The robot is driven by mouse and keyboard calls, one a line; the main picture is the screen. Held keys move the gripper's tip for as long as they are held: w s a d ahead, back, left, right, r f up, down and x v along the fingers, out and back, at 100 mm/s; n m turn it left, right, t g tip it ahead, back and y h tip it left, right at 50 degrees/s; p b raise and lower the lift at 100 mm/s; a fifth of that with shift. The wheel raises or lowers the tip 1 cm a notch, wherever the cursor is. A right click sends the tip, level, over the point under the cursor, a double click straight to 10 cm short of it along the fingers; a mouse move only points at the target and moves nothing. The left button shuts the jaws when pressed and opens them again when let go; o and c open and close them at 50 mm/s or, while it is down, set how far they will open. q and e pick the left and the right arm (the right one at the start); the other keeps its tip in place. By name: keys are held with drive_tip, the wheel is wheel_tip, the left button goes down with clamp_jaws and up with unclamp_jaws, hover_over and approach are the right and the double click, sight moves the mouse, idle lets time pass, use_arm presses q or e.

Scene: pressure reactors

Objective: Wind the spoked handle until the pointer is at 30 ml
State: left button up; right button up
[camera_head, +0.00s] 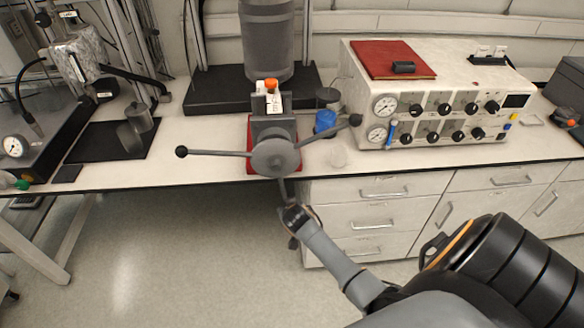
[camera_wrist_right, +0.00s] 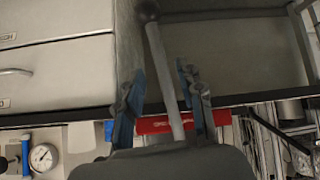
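The spoked handle (camera_head: 275,157) is a grey hub at the table's front edge, in front of a red base. One spoke points left to a black knob, one points up-right to a black knob, and one points down. My right gripper (camera_head: 296,218) is at the lower spoke, below the table edge. In the right wrist view this spoke (camera_wrist_right: 166,75) runs between the two fingers of my right gripper (camera_wrist_right: 160,85), with gaps on both sides. The gripper is open around it. The pointer and the ml scale cannot be made out. My left gripper is out of view.
A white control box (camera_head: 440,100) with gauges and knobs stands to the right, a red book (camera_head: 392,59) on top. A blue-capped container (camera_head: 325,122) stands close behind the right spoke. Drawers (camera_head: 375,222) lie under the table; floor space is open left of them.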

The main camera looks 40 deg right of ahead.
drive_tip(key=v, duration=0.7)
drive_tip(key=shift+s+r, duration=0.15)
drive_tip(key=shift+s, duration=0.1)
drive_tip(key=shift+a, duration=0.1)
idle(0.9)
drive_tip(key=s+a+f+n+g+y+b, duration=0.1)
drive_tip(key=s+a+f, duration=0.2)
drive_tip(key=s+f, duration=0.45)
drive_tip(key=s+a+f+n+g+y+b, duration=0.1)
drive_tip(key=s+a+f+n, duration=0.2)
drive_tip(key=f, duration=0.8)
drive_tip(key=s+a+f+g+y+b, duration=0.1)
drive_tip(key=s+a+f+g, duration=0.15)
drive_tip(key=s+f, duration=0.6)
drive_tip(key=s+a+f+n, duration=0.1)
drive_tip(key=s+f, duration=0.3)
drive_tip(key=s, duration=0.3)
drive_tip(key=s+a+f+g+y+b, duration=0.1)
drive_tip(key=s+a+f, duration=0.1)
drive_tip(key=s+f, duration=0.3)
drive_tip(key=s+a+f+n+g+b, duration=0.1)
drive_tip(key=s+f, duration=0.3)
drive_tip(key=s, duration=0.7)
drive_tip(key=shift+a+f+n, duration=0.25)
drive_tip(key=shift+a+n, duration=0.05)
drive_tip(key=shift+a, duration=0.3)
drive_tip(key=shift+s, duration=0.15)
